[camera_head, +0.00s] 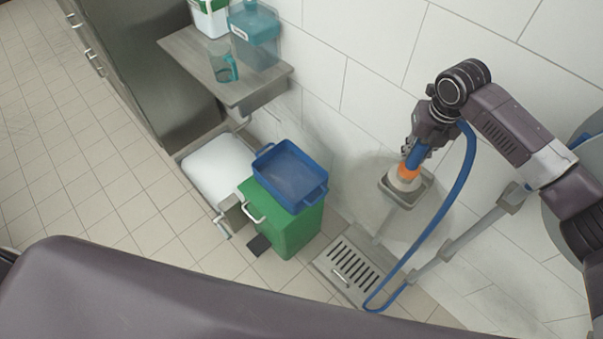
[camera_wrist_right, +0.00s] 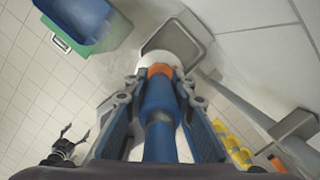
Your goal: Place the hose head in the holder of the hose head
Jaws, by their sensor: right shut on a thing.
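The hose head is blue with an orange collar and a pale, wide tip (camera_head: 403,179). It points down at the holder, a grey square-rimmed cup (camera_head: 422,191) on the wall. The tip overlaps the holder's opening; I cannot tell how deep it sits. My right gripper (camera_head: 414,153) is shut around the blue body, above the orange collar. In the right wrist view the hose head (camera_wrist_right: 158,112) lies between both fingers, its tip covering part of the holder (camera_wrist_right: 203,28). My left gripper (camera_wrist_right: 69,143) shows small there, fingers apart and empty.
The blue hose (camera_head: 440,215) loops down to the floor near a drain grate (camera_head: 342,268). A green bin (camera_head: 290,235) with a blue tray (camera_head: 318,192) stands left of the holder. A wall shelf (camera_head: 185,52) holds a jug and containers. A grey pipe (camera_head: 470,235) runs along the wall.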

